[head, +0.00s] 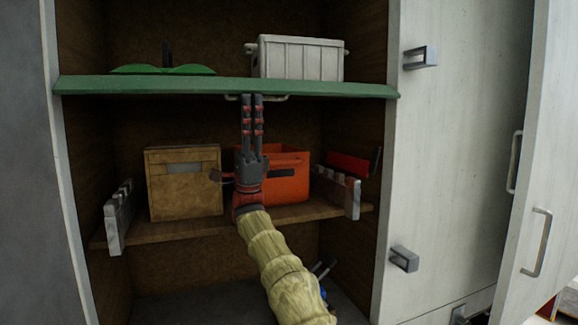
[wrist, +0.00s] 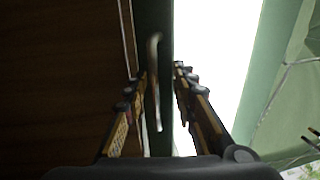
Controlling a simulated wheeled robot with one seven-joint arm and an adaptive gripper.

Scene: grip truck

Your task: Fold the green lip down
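The green lip (head: 190,86) is a long board along the front edge of the upper shelf, standing out level across the cabinet opening. A pale bar handle (head: 278,98) hangs at its underside near the middle. My gripper (head: 252,97) points upward, with its fingertips at the handle just below the lip. In the wrist view, the handle (wrist: 155,85) lies between my two fingers, with gaps visible on both sides. The fingers are apart and I see no clear grip. The dark green strip of the lip (wrist: 153,18) runs behind the handle.
A white crate (head: 300,58) and a green object (head: 165,70) stand on the upper shelf. Below are a brown box (head: 184,182) and an orange bin (head: 290,180), close beside my gripper. Grey cabinet doors with handles (head: 420,57) bound the right side.

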